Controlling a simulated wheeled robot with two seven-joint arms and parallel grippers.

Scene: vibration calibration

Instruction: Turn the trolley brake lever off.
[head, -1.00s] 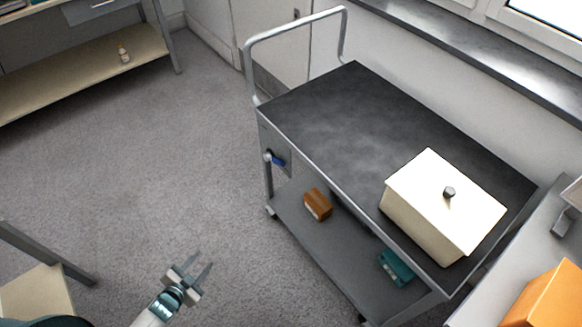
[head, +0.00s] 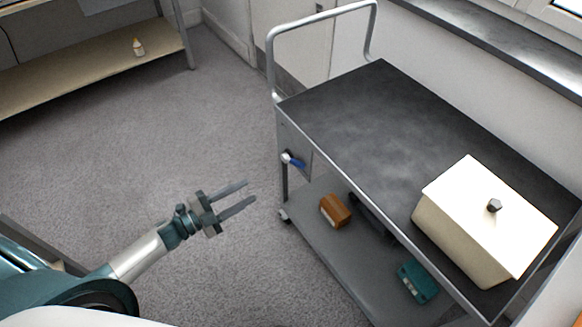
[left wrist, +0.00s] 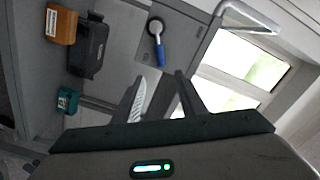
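The trolley (head: 370,115) stands at the right, with a dark top, a lower shelf and a grey push handle. Its brake lever (head: 294,160), a blue grip on a round silver hub, sits on the end panel below the top's left corner. In the left wrist view the lever (left wrist: 160,52) hangs from its hub, a little beyond the fingertips. My left gripper (head: 247,191) is open and empty, left of and below the lever, apart from it. It also shows in the left wrist view (left wrist: 159,76), with its fingers spread. My right gripper is not in view.
The lower shelf holds an orange-brown box (head: 335,210), a dark case (left wrist: 88,48) and a teal box (head: 417,282). Open carpet (head: 150,140) lies left of the trolley. A shelf with a bottle (head: 138,47) stands behind.

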